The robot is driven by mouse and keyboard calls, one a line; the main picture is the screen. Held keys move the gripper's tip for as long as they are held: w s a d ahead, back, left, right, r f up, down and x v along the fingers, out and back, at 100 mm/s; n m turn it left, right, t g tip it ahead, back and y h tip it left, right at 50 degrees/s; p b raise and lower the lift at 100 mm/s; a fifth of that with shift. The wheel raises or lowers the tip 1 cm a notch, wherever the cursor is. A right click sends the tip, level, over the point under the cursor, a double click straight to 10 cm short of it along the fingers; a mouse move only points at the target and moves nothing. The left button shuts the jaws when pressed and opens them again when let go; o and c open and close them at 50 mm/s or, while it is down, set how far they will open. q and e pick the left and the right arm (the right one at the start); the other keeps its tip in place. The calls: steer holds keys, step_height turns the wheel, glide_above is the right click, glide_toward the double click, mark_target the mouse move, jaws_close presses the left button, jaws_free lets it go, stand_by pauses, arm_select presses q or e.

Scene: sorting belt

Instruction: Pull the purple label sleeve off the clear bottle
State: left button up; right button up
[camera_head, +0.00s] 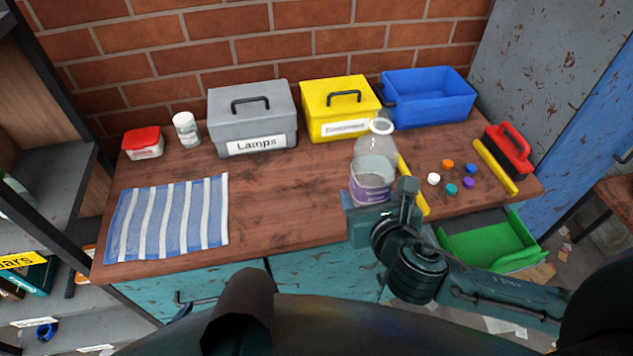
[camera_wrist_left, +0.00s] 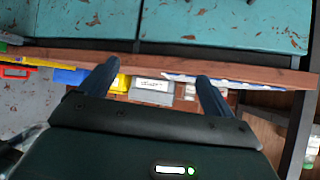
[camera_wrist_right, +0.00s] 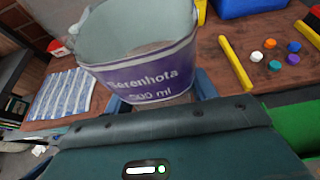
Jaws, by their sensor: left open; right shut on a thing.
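The clear bottle (camera_head: 376,150) stands upright near the front of the bench, with a pale ring at its neck. The purple label sleeve (camera_head: 369,191) is around its lower part; in the right wrist view the sleeve (camera_wrist_right: 150,78) shows white print ending in "500 ml". My right gripper (camera_head: 383,207) is shut on the bottle at the height of the sleeve, one finger to each side. The fingertips are partly hidden behind it, and I cannot tell whether the base touches the bench. My left gripper (camera_wrist_left: 155,90) is open and empty, in front of the bench.
Behind the bottle stand a grey Lamps box (camera_head: 253,115), a yellow box (camera_head: 325,97) and a blue bin (camera_head: 430,110). Several coloured caps (camera_head: 447,164), a yellow bar (camera_head: 415,188) and a red brush (camera_head: 513,142) lie right. A striped cloth (camera_head: 165,222) lies left; the bench's middle is clear.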

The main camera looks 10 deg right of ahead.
arm_select(q)
steer(key=w+d+r+m+t+h, duration=0.3)
steer(key=w+d+r+m+t, duration=0.1)
steer(key=w+r+m, duration=0.45)
steer(key=w+d+r+m+g+h, duration=0.1)
steer(key=w+d+r+m+h, duration=0.1)
steer(key=d+r+m+h, duration=0.55)
steer(key=w+d+r+m+h, duration=0.2)
steer(key=w+r+m+h, duration=0.15)
steer(key=r+m, duration=0.7)
steer(key=m+g+h, duration=0.3)
steer(key=m+g, duration=0.7)
steer(key=m, duration=0.8)
glide_toward(351, 174)
step_height(351, 174, up, 3)
steer(key=w, duration=0.2)
steer(key=d+m+g, duration=0.1)
steer(key=d, duration=0.3)
steer(key=d+m+g+y, duration=0.1)
steer(key=d+m, duration=0.1)
steer(key=d, duration=0.2)
steer(key=d+f+m+g, duration=0.1)
steer(key=d+m, duration=0.1)
steer(key=d, duration=0.2)
steer(key=shift+s+d+m+y, duration=0.1)
steer(key=shift+d+m+y, duration=0.2)
steer(key=shift+y, duration=0.1)
steer(key=c, duration=1)
